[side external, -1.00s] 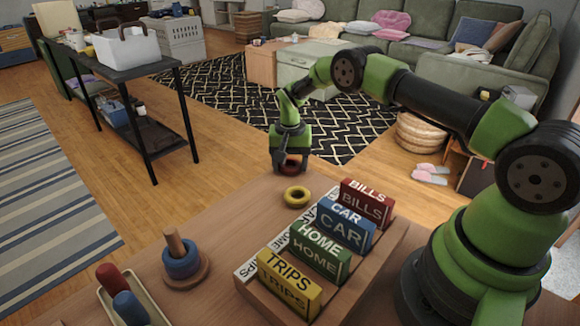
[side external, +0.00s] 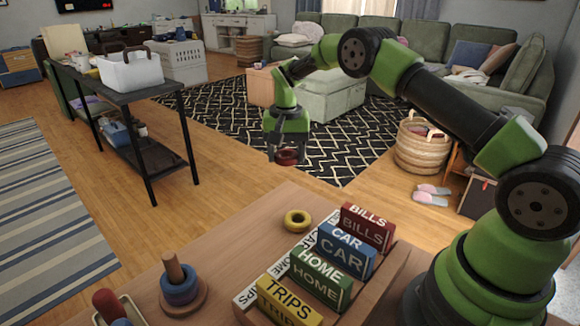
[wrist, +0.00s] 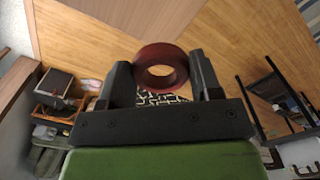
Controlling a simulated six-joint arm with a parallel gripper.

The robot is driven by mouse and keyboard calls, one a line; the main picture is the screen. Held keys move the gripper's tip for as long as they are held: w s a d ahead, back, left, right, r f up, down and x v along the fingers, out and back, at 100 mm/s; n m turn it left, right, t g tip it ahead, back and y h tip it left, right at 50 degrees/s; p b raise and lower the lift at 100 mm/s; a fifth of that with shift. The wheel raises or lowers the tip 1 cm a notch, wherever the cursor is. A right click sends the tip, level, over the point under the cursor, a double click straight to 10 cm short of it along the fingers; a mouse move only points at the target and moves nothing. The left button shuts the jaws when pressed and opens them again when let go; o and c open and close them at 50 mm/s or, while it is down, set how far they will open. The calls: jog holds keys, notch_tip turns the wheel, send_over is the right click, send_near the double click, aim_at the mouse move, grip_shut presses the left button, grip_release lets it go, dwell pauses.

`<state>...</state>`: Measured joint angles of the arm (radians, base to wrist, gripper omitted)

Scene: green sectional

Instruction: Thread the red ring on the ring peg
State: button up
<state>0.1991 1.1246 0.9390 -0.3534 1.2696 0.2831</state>
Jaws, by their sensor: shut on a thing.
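My gripper (side external: 287,155) is shut on the red ring (side external: 287,157) and holds it in the air beyond the table's far edge. In the wrist view the red ring (wrist: 161,69) sits between the two fingers of my gripper (wrist: 165,78), its hole facing the camera. The ring peg (side external: 173,268) is a wooden post on a round base at the table's left front. It stands upright with a blue ring (side external: 179,289) around it, and its top is bare. A yellow ring (side external: 298,220) lies flat on the table, apart from my gripper.
A wooden rack holds labelled blocks: TRIPS (side external: 290,301), HOME (side external: 320,279), CAR (side external: 346,249) and BILLS (side external: 367,228), right of the peg. A tray (side external: 137,308) with red and blue pieces is at front left. The tabletop between yellow ring and peg is clear.

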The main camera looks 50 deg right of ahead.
jog(key=a+r+n, duration=0.3)
jog(key=a+n, duration=0.3)
jog(key=a, duration=0.9)
notch_tip(320, 180, up, 3)
jog(key=n, duration=0.7)
send_over(170, 257)
jog(key=shift+d+f, duration=0.1)
jog(key=shift+f, duration=5.05)
jog(key=o, duration=1)
